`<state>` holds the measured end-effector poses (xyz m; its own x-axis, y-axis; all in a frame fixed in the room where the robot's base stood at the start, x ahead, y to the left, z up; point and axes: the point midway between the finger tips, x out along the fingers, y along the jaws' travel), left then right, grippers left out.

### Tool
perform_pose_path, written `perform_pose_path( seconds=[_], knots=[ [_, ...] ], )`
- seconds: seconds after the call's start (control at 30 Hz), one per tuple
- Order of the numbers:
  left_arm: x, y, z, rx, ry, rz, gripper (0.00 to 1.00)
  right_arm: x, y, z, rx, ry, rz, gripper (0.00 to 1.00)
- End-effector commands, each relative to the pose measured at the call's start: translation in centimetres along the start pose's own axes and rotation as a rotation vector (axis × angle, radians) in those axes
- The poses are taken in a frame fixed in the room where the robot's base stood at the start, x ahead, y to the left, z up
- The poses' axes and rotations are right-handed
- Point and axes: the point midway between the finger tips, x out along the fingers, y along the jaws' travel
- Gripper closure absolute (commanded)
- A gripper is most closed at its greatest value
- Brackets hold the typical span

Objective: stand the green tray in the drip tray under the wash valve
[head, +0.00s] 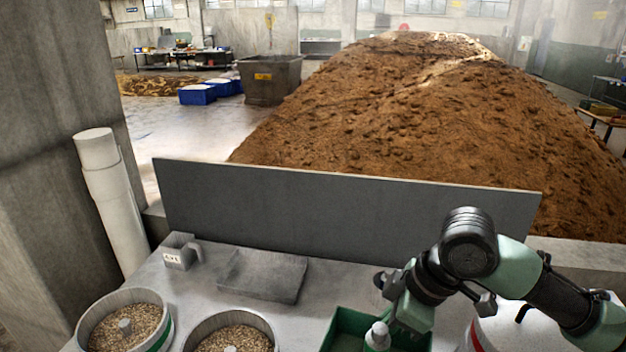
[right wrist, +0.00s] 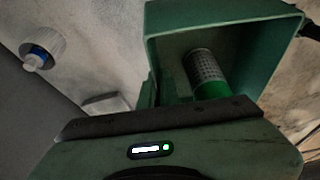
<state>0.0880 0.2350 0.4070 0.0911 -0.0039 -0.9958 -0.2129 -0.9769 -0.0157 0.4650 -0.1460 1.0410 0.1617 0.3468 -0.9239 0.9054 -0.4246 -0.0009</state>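The green tray (head: 362,321) is a deep open box at the bottom of the head view, cut off by the frame edge. It also shows in the right wrist view (right wrist: 265,28), close in front of the gripper. A green and grey cylinder (head: 377,337) stands in it; the wrist view shows it with a perforated grey upper part (right wrist: 202,66). My right gripper (head: 405,318) is at the tray's right side. Its fingertips are hidden, so I cannot tell whether they grip the wall. My left gripper is not in view.
Two round tubs of grain (head: 125,322) (head: 232,338) stand at front left. A grey upright panel (head: 340,212) closes the back, with a large brown heap (head: 415,125) beyond.

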Motion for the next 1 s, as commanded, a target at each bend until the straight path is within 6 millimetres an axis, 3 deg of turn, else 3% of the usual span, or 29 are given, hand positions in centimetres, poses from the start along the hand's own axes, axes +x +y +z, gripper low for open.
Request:
perform_pose_path(
  seconds=[0.17,0.6,0.8,1.0],
  knots=[
    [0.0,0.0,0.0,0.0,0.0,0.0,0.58,0.1,0.2,1.0,0.189,0.0,0.081,1.0],
    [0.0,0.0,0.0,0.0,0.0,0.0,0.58,-0.8,1.3,3.4,0.87,0.005,0.365,1.0],
    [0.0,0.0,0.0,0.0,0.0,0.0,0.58,-1.1,1.5,3.9,1.02,0.004,0.424,1.0],
    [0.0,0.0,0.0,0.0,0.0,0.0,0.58,-1.0,1.5,4.0,1.05,0.003,0.431,1.0]
  ],
)
